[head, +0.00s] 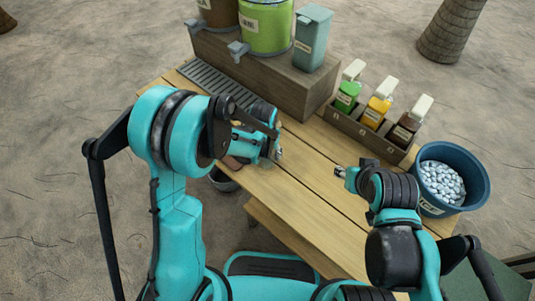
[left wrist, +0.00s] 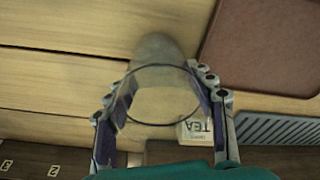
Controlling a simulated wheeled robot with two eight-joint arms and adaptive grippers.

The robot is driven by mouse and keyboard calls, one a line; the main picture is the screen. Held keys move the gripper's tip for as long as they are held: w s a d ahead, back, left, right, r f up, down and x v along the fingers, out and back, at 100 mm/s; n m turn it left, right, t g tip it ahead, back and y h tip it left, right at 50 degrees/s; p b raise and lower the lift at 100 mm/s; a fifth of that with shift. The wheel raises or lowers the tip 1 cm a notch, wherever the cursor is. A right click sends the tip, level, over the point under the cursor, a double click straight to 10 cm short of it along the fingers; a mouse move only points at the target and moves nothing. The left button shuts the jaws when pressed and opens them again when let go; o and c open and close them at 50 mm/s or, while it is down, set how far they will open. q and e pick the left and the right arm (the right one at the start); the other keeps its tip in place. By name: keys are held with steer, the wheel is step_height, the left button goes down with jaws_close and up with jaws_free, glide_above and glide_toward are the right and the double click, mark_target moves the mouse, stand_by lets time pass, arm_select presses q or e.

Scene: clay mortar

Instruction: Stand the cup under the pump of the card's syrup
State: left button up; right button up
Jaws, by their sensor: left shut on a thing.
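My left gripper (head: 277,150) is over the middle of the table, shut on the cup. In the left wrist view the cup (left wrist: 165,97) is clear, with a dark round rim, between the two fingers (left wrist: 165,100); my arm hides it in the head view. Three pump bottles stand in a wooden rack at the right: green (head: 347,96), yellow (head: 376,109) and dark brown (head: 404,130). Their labels are too small to read. A pale label reading TEA (left wrist: 195,130) shows beside the cup; I cannot tell what it belongs to. My right gripper (head: 340,172) is over the table, left of the blue bucket.
A blue bucket (head: 427,206) of ice stands at the right edge. A wooden block (head: 285,88) carries a green dispenser (head: 265,30), a brown dispenser and a grey-blue bin (head: 311,40). A slotted drip tray (head: 215,84) lies before it. The front planks are clear.

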arm_select(q)
steer(key=shift+r, duration=0.1)
steer(key=shift+f, duration=0.25)
steer(key=o, duration=1.1)
steer(key=shift+r, duration=0.1)
